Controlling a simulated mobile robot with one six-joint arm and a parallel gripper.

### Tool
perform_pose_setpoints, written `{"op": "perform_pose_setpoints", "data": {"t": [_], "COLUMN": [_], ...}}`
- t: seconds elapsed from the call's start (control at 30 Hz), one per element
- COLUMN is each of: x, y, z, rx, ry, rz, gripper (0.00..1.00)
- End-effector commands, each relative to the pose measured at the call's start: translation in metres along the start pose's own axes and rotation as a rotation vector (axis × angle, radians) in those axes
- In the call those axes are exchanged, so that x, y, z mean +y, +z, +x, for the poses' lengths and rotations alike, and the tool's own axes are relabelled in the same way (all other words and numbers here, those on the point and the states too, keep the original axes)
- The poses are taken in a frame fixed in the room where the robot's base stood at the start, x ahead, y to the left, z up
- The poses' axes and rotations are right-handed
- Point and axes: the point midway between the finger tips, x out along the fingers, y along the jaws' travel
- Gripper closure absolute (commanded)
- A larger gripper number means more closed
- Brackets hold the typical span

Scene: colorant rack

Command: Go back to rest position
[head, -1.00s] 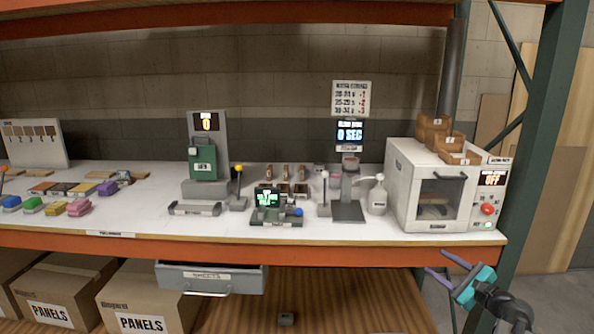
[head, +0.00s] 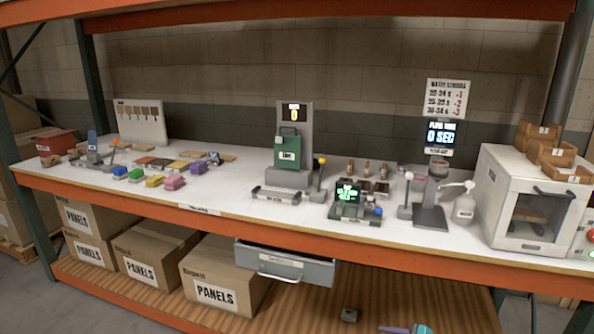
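My gripper (head: 402,329) shows only in part at the bottom edge of the head view, right of centre. One purple finger and a bit of the teal body are visible; the rest is cut off by the frame. It is low, in front of the rack's lower shelf and well below the white worktop (head: 225,190). I cannot see both fingers, so its opening is hidden. No object shows at the visible finger.
An open grey drawer (head: 285,264) juts out under the worktop. A white oven (head: 530,205) stands at the right end. Colored blocks (head: 174,183) lie on the worktop.

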Motion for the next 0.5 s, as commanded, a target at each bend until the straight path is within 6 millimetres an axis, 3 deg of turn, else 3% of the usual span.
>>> {"op": "perform_pose_setpoints", "data": {"t": [0.2, 0.5], "x": [0.088, 0.217], "y": [0.016, 0.027], "z": [0.052, 0.089], "rx": [0.004, 0.009], "ry": [0.206, 0.508], "rz": [-0.1, -0.29], "gripper": [0.52, 0.52]}}
